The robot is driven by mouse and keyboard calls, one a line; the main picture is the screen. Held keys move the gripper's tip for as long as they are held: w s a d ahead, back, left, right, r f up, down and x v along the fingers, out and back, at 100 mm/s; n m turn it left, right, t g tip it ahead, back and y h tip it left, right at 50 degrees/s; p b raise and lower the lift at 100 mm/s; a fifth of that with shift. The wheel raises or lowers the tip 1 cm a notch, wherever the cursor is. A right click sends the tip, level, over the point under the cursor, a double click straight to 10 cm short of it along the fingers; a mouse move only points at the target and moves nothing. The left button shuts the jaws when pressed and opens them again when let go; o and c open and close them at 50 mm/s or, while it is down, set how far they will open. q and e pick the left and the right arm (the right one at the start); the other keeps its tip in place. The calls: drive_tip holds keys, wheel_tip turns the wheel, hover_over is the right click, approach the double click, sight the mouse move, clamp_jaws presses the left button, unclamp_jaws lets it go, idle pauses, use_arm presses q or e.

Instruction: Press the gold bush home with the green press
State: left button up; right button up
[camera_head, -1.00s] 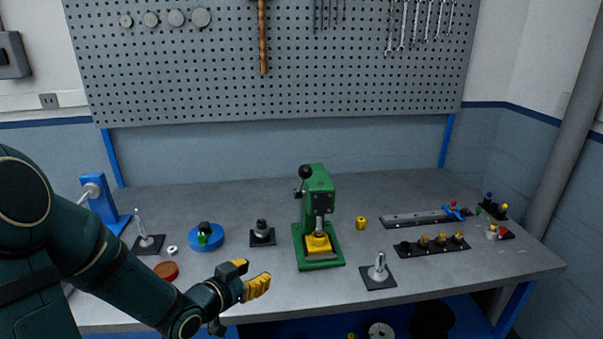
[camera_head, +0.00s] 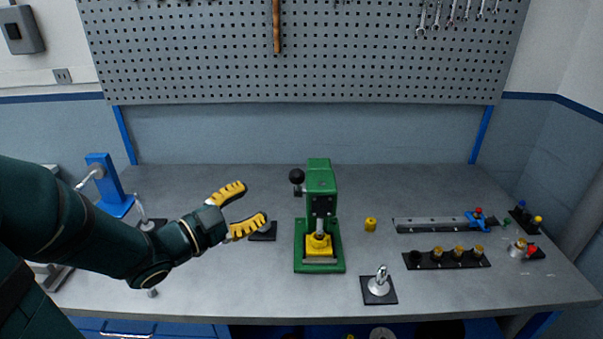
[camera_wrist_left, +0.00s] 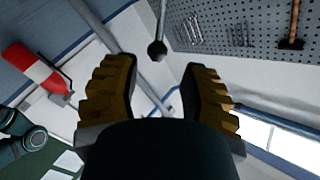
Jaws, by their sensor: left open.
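The green press (camera_head: 321,182) stands mid-bench, its black ball knob (camera_head: 296,176) at its upper left. A yellow block (camera_head: 320,251) sits on its base under the ram. A gold-coloured part shows on top of the block; how deep it sits, or whether it is the gold bush, I cannot tell. My left gripper (camera_head: 252,203) is open and empty, left of the press and apart from it. In the left wrist view a black ball knob on a rod (camera_wrist_left: 157,49) appears beyond and between the open fingers (camera_wrist_left: 160,95). My right gripper is out of view.
A yellow cylinder (camera_head: 370,224) stands right of the press. A black rack (camera_head: 418,262) with gold parts and a grey rail (camera_head: 430,224) lie farther right. A black plate with a silver post (camera_head: 379,285) is near the front edge. The back bench is clear.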

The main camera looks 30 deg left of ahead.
sight(297, 180)
use_arm(q)
drive_tip(key=p+x, duration=0.2)
drive_tip(key=x, duration=1.1)
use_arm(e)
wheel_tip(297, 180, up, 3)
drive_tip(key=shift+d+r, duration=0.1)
use_arm(q)
drive_tip(key=shift+o, duration=0.3)
drive_tip(key=shift+s, duration=0.1)
clamp_jaws()
